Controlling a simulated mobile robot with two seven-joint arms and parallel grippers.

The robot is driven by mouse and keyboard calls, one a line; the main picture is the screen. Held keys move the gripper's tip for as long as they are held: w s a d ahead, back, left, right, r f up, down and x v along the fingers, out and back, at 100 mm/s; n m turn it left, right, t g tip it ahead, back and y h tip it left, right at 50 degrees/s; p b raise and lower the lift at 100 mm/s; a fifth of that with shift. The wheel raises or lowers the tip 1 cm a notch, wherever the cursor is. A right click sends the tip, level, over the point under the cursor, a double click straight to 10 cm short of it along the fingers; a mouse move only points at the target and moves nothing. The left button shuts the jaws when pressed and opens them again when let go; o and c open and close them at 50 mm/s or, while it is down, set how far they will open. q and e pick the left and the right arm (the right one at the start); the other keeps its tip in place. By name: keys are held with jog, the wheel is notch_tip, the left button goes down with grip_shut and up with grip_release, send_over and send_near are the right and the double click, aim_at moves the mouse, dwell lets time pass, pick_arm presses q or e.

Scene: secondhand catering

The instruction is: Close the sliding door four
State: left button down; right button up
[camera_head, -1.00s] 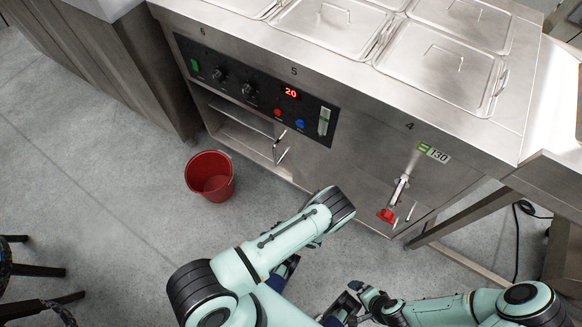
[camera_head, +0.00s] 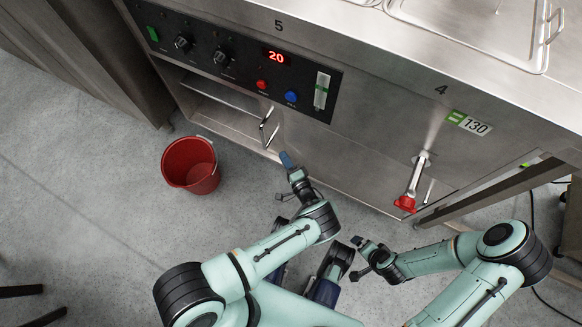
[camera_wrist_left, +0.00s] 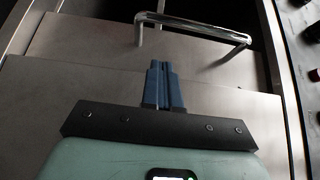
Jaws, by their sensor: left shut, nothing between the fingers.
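The steel sliding door (camera_head: 240,121) sits low in the counter front, under the control panel, with an upright bar handle (camera_head: 268,126). An open gap shows to its left. In the left wrist view the bar handle (camera_wrist_left: 195,25) crosses the top of the picture, beyond my fingertips. My left gripper (camera_head: 287,160) is shut and empty, just below and to the right of the handle, not visibly touching it. Its closed blue fingers show in the left wrist view (camera_wrist_left: 164,72). My right gripper (camera_head: 358,245) hangs above the floor near the counter; its fingers are too small to read.
A red bucket (camera_head: 190,166) stands on the floor left of my left gripper. A red-handled drain valve (camera_head: 405,202) sticks out from the counter front below the number 4. The control panel (camera_head: 240,62) is above the door. Floor between bucket and arms is clear.

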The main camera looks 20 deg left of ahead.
pick_arm(q)
jog(key=shift+w+a, duration=0.2)
jog(key=shift+a, duration=1.25)
jog(key=shift+w+a, duration=0.2)
jog(key=shift+a, duration=1.2)
pick_arm(e)
jog(key=shift+s+f, duration=0.35)
